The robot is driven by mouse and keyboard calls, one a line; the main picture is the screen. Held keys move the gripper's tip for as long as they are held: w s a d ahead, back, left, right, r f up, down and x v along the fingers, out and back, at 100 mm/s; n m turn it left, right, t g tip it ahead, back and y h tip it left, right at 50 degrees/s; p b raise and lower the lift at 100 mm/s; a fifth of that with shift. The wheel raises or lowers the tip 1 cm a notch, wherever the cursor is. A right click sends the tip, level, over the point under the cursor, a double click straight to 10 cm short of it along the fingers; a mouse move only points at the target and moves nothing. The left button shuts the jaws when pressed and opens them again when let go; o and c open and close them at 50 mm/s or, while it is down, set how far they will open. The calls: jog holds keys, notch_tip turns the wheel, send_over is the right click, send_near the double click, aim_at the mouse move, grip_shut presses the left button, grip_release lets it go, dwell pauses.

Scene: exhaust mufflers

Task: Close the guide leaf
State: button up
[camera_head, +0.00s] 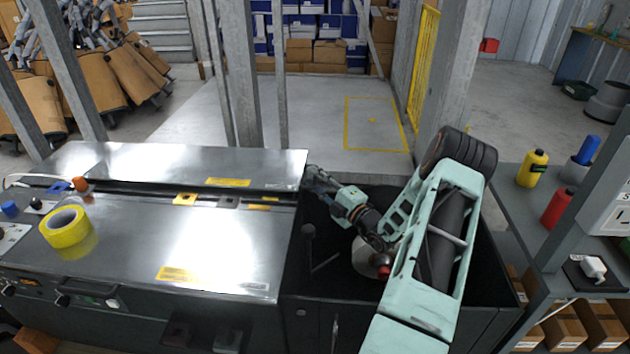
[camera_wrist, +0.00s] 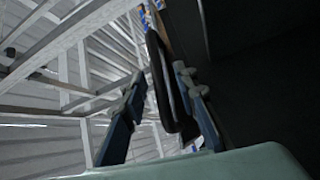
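A bench with a flat steel top stands at the left; its rear steel plate (camera_head: 130,160) and front steel plate (camera_head: 140,230) are separated by a dark slot. I cannot tell for sure which part is the guide leaf. My gripper (camera_head: 312,176) is at the right end of the rear plate, over the dark bay. In the wrist view, the two blue fingers of my gripper (camera_wrist: 160,75) are apart. A black loop-shaped handle (camera_wrist: 163,95) lies between them, closer to the right finger. Contact with it is unclear. The head view does not show the handle clearly.
A yellow tape roll (camera_head: 67,227) lies on the front plate. A black lever (camera_head: 309,240) stands in the dark bay below my arm. Yellow and red bottles (camera_head: 532,168) stand on the right bench. A grey post (camera_head: 240,75) rises behind the rear plate.

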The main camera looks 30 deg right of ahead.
grip_shut()
jog(key=shift+f, duration=0.1)
jog(key=shift+s+f+n+t+b, duration=0.1)
jog(key=shift+f+n+t+b, duration=0.35)
jog(key=shift+f+b, duration=0.45)
grip_release()
jog(key=shift+r, duration=0.1)
